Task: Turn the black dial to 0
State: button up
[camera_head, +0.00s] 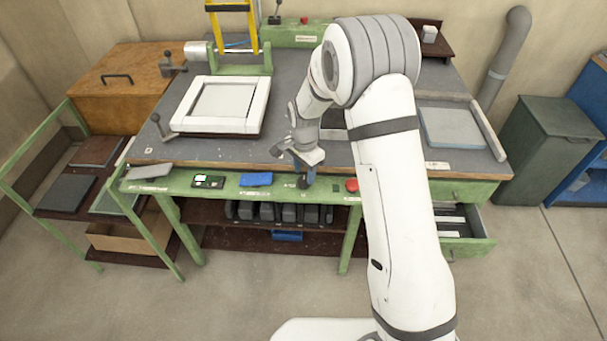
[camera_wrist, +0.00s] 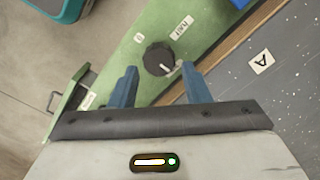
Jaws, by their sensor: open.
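The black dial (camera_wrist: 159,59) sits on the green front rail of the bench in the wrist view. It is round, with a white pointer mark toward the lower right of the picture. Two white labels lie beside it; one appears to read "0" (camera_wrist: 139,37) and the other "HALF" (camera_wrist: 182,28), though the print is small. My gripper (camera_wrist: 160,80) is open, with its blue fingers apart on either side below the dial in the picture. I cannot tell whether they touch it.
A red button (camera_head: 352,185) is on the rail just right of my gripper. A blue object (camera_head: 256,179) and a small display (camera_head: 208,181) are to the left. A white frame (camera_head: 221,105) lies on the grey benchtop (camera_head: 300,85). An open drawer (camera_head: 466,239) juts out at the right.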

aim_at(304, 183)
jog(key=shift+s+f, duration=0.1)
jog(key=shift+f, duration=1.25)
jog(key=shift+c, duration=0.5)
jog(key=c, duration=0.6)
